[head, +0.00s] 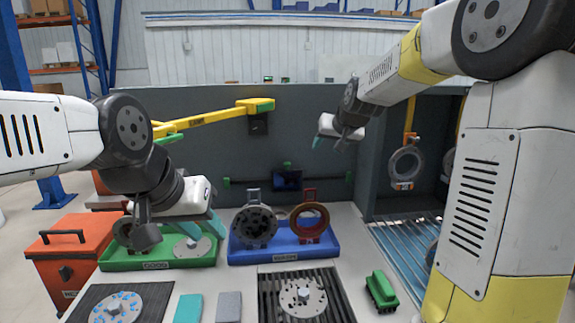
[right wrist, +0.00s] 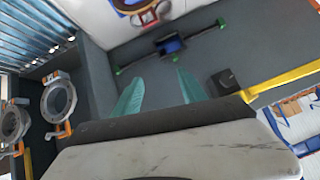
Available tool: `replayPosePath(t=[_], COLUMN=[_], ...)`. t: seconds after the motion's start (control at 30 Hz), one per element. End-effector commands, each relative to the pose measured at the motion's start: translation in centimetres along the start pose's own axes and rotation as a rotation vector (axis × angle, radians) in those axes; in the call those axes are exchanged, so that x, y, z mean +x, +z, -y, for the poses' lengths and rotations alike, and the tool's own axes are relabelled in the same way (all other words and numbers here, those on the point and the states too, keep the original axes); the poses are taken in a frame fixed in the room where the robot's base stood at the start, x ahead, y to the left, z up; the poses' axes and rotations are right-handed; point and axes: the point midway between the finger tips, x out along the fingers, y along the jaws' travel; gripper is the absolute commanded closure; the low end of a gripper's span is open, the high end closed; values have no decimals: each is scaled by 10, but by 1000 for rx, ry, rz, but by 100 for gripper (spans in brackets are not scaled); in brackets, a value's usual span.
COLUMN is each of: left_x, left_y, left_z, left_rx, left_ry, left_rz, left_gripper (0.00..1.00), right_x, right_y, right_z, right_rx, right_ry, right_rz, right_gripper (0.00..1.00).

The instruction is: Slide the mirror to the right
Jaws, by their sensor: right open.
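The mirror looks to be the small dark-blue panel (head: 287,180) on a dark horizontal rail with green ends, on the grey back wall. It sits near the middle of the rail. In the right wrist view the panel (right wrist: 171,45) shows beyond my fingertips. My right gripper (head: 331,142) is above and to the right of the panel, apart from it. Its two teal fingers are spread with nothing between them, also in the right wrist view (right wrist: 160,76). My left gripper (head: 212,232) hangs low at the left over the green tray, its teal fingers apart and empty.
A yellow bar (head: 205,118) juts along the wall at upper left. Below stand a green tray (head: 150,262) and a blue tray (head: 285,255) with ring parts. A hanging ring (head: 405,165) is in the right bay. The wall around the panel is clear.

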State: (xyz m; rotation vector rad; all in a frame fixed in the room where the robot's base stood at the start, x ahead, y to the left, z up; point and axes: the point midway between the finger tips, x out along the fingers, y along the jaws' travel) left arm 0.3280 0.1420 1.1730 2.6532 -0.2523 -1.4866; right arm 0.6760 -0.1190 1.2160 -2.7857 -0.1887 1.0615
Motion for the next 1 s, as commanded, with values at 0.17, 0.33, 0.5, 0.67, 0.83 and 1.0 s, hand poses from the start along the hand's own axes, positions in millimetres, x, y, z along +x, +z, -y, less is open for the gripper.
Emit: replayPosePath(t=[0.17,0.33,0.5,0.67,0.83,1.0], left_x=[0,0,0,0,0,0], left_y=[0,0,0,0,0,0], left_z=[0,0,0,0,0,0], left_rx=[0,0,0,0,0,0], left_ry=[0,0,0,0,0,0], left_rz=[0,0,0,0,0,0], left_gripper=[67,67,67,67,67,67], right_x=[104,196,268,302,315,334], right_y=[-38,-55,-55,-50,-50,-56], right_z=[9,24,43,56,59,58], right_rx=[-33,-87,-146,-182,-191,-190], right_ry=[30,53,60,57,57,58], right_rz=[-88,-185,-268,-314,-326,-324], right_gripper=[51,51,51,51,51,51])
